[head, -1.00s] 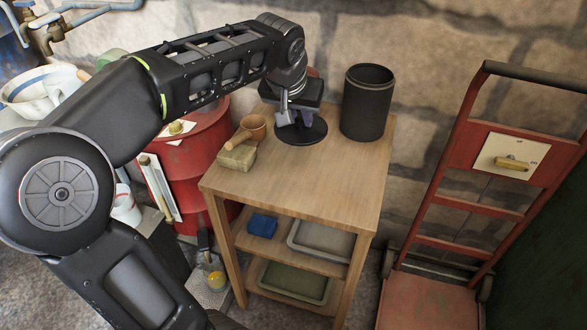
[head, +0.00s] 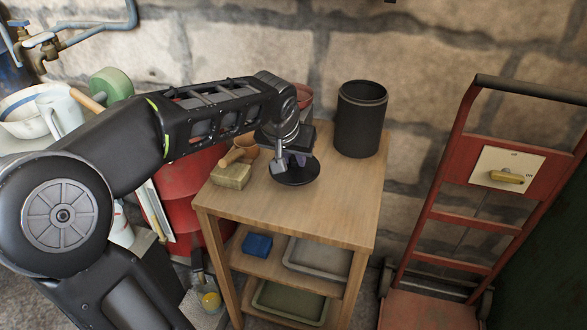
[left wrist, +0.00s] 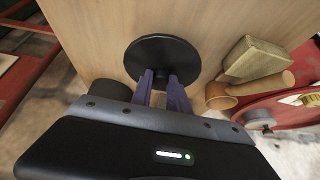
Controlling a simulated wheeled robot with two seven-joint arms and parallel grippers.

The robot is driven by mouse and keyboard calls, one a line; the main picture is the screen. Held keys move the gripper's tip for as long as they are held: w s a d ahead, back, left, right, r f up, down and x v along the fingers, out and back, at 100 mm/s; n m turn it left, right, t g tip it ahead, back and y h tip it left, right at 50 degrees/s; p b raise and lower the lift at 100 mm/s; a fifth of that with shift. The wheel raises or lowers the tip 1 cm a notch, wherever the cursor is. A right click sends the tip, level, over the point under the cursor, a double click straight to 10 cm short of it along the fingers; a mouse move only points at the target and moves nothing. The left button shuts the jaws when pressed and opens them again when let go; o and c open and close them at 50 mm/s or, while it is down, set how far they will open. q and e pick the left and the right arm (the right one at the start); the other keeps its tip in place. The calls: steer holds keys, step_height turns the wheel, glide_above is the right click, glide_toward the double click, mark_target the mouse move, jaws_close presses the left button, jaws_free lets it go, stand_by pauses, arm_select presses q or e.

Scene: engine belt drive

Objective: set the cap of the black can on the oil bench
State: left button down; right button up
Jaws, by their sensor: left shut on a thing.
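The cap is a flat black disc (head: 296,174), and it also shows in the left wrist view (left wrist: 162,56). My left gripper (head: 292,158) is shut on the middle of the cap, with its purple fingers (left wrist: 161,84) pointing down at it. The cap is level, over or on the wooden top of the oil bench (head: 300,218); I cannot tell if it touches. The black can (head: 360,122) stands upright and open at the back right of the bench, apart from the cap. My right gripper is out of view.
A tan block (head: 231,176) and a wooden-handled brown cup (head: 243,150) lie left of the cap. A red drum (head: 190,185) stands left of the bench, a red hand truck (head: 455,215) right. The bench top's front is clear.

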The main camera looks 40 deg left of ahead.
mark_target(293, 167)
arm_select(q)
steer(key=shift+f+b, duration=0.35)
steer(key=shift+f, duration=1.4)
steer(key=shift+f, duration=0.1)
steer(key=shift+f, duration=0.15)
steer(key=c, duration=1.3)
jaws_free()
steer(key=shift+o, duration=0.2)
steer(key=shift+r, duration=0.5)
steer(key=p+v, duration=0.2)
steer(key=v, duration=0.9)
steer(key=shift+s+r, duration=0.2)
steer(key=shift+s, duration=0.1)
steer(key=shift+d, duration=0.1)
